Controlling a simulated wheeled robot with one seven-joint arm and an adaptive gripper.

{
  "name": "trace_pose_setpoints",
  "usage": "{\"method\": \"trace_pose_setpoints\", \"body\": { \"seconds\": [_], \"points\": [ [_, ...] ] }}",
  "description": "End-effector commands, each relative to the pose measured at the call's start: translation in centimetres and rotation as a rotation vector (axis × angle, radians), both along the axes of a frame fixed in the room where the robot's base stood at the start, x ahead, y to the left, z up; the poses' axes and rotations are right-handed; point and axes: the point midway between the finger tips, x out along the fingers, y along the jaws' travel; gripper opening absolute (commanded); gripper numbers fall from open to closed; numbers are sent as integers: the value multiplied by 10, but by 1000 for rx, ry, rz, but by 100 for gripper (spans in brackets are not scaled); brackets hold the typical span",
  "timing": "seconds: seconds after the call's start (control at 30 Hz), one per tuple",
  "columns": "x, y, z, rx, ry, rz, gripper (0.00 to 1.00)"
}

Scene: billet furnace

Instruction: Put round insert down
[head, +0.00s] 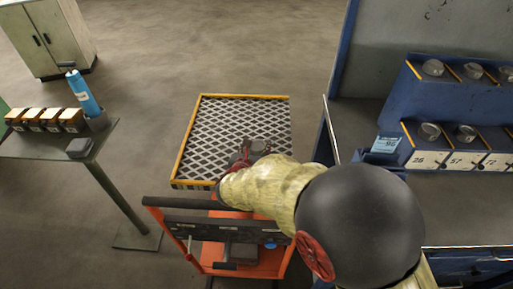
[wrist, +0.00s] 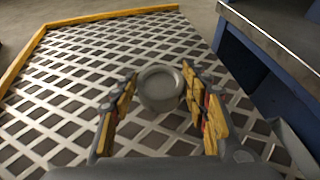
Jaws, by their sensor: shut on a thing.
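The round insert (wrist: 160,88) is a grey metal disc with a raised rim, seen between my fingertips in the wrist view. My gripper (wrist: 159,92) is shut on it, with a yellow-padded finger on each side. In the head view my gripper (head: 243,160) is over the near right part of a grated platform (head: 225,125) with a yellow edge. The grating (wrist: 60,120) fills most of the wrist view below the insert. I cannot tell whether the insert touches the grating. My arm hides part of the platform's near right corner.
A blue rack (head: 405,95) with several round metal pieces and numbered slots stands on a bench (head: 350,125) at right. An orange cart (head: 240,262) is in front of the platform. A small table (head: 30,146) at left holds boxes and a blue bottle (head: 84,95). Open floor lies behind.

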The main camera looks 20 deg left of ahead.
Motion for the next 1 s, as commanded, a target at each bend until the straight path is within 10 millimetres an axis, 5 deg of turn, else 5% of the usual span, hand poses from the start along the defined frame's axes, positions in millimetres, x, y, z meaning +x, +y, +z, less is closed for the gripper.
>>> {"method": "trace_pose_setpoints", "body": {
  "seconds": [0.23, 0.27, 0.3, 0.57, 1.0],
  "points": [
    [1, 1, -1, 2, -3, 0, 0],
    [0, 0, -3, 0, 0, 0, 47],
    [0, 0, -3, 0, 0, 0, 49],
    [0, 0, -2, 0, 0, 0, 64],
    [-6, 0, 5, 1, 0, 2, 64]
  ]
}}
